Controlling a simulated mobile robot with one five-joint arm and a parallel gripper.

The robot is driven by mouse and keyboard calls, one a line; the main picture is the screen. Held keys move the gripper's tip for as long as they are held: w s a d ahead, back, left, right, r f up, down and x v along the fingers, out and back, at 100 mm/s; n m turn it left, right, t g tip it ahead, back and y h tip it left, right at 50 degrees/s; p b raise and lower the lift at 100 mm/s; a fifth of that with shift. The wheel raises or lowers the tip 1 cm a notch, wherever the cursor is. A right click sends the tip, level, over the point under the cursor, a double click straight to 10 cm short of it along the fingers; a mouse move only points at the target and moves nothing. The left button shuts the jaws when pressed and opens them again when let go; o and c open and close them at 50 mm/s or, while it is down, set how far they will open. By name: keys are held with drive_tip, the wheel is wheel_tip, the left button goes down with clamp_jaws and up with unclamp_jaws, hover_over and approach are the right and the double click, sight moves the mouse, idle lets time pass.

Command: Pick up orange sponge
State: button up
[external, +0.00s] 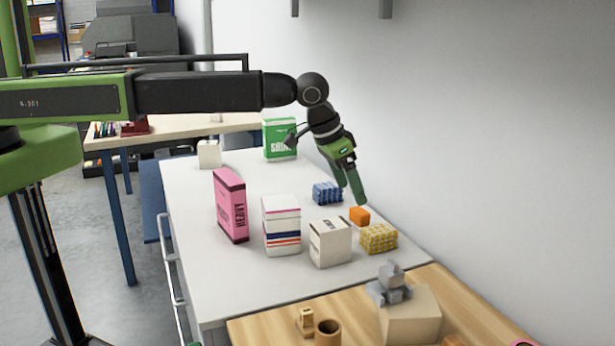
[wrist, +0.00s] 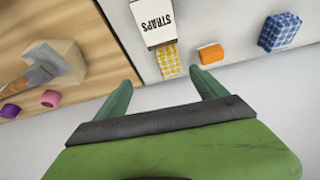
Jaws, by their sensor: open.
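The orange sponge (external: 360,215) is a small orange block on the white table. It lies between a blue checked block (external: 327,193) and a yellow checked block (external: 378,238). In the wrist view the sponge (wrist: 211,54) lies beyond the right fingertip, apart from it. My gripper (external: 352,198) is open and empty, pointing down with green fingers. In the external view its fingertips appear just above and behind the sponge. In the wrist view the gripper (wrist: 162,83) shows both fingers spread, with bare surface between them.
A white box marked STRAPS (wrist: 158,22) stands near the yellow block. A striped box (external: 281,226), a pink box (external: 230,206) and a green box (external: 279,139) also stand on the white table (external: 222,283). The wall (external: 500,150) rises close at right. A wooden bench (external: 270,330) adjoins in front.

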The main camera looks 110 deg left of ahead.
drive_tip(key=n, duration=0.2)
approach(359, 210)
drive_tip(key=shift+y, duration=0.3)
drive_tip(key=b+x, duration=0.1)
drive_tip(key=b, duration=0.2)
drive_tip(key=b+x, duration=0.2)
drive_tip(key=b, duration=0.2)
drive_tip(key=d+b+x, duration=0.1)
drive_tip(key=b+x, duration=0.1)
drive_tip(key=b, duration=0.2)
drive_tip(key=shift+f, duration=0.1)
drive_tip(key=b+x, duration=0.2)
drive_tip(key=x, duration=0.1)
drive_tip(key=b+x, duration=0.3)
drive_tip(key=shift+a, duration=0.2)
drive_tip(key=shift+r, duration=0.35)
drive_tip(key=shift+g, duration=0.3)
drive_tip(key=c, duration=1.4)
